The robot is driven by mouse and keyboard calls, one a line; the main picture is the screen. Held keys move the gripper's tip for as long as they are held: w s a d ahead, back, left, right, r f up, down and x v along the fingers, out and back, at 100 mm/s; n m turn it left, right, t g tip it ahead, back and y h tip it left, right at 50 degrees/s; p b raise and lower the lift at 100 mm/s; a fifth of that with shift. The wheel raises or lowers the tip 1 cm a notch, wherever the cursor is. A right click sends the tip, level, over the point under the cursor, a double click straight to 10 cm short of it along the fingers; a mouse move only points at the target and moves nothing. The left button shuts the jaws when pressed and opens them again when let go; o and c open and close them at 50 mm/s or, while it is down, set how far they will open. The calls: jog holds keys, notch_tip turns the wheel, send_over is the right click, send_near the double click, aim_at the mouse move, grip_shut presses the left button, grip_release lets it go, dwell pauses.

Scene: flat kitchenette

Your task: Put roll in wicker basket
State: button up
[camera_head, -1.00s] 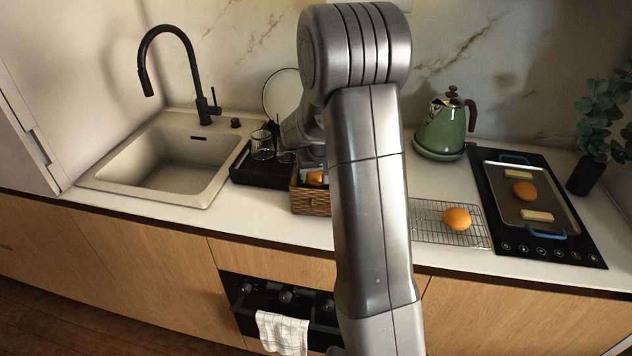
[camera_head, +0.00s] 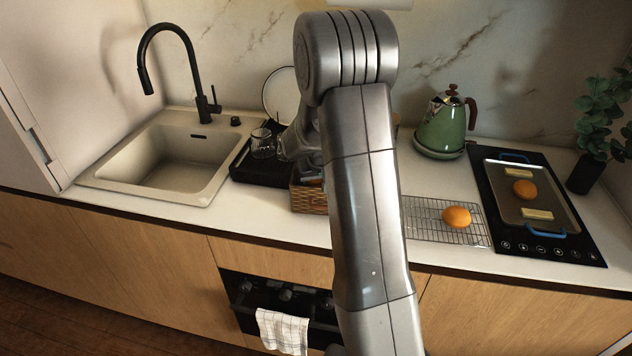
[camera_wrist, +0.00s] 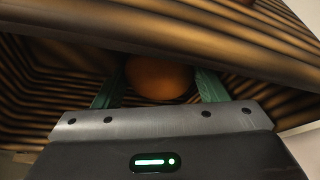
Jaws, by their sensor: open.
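The wicker basket (camera_head: 310,202) stands on the counter left of my arm, partly covered by it. In the wrist view its striped brown walls (camera_wrist: 50,72) surround my gripper (camera_wrist: 157,90). My gripper is open, with its two green fingers on either side of a round orange-brown roll (camera_wrist: 158,74). The roll is in the basket, between the fingers; whether a finger touches it I cannot tell. Another orange roll (camera_head: 457,217) lies on the wire rack (camera_head: 425,231) to the right.
A black dish rack (camera_head: 262,172) with a glass stands close left of the basket, beside the sink (camera_head: 165,160). A green kettle (camera_head: 441,128) stands behind the wire rack. A tray (camera_head: 514,208) with another roll and two pale bars lies on the hob at right.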

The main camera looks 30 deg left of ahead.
jog(key=b+v, duration=0.1)
jog(key=v, duration=1.1)
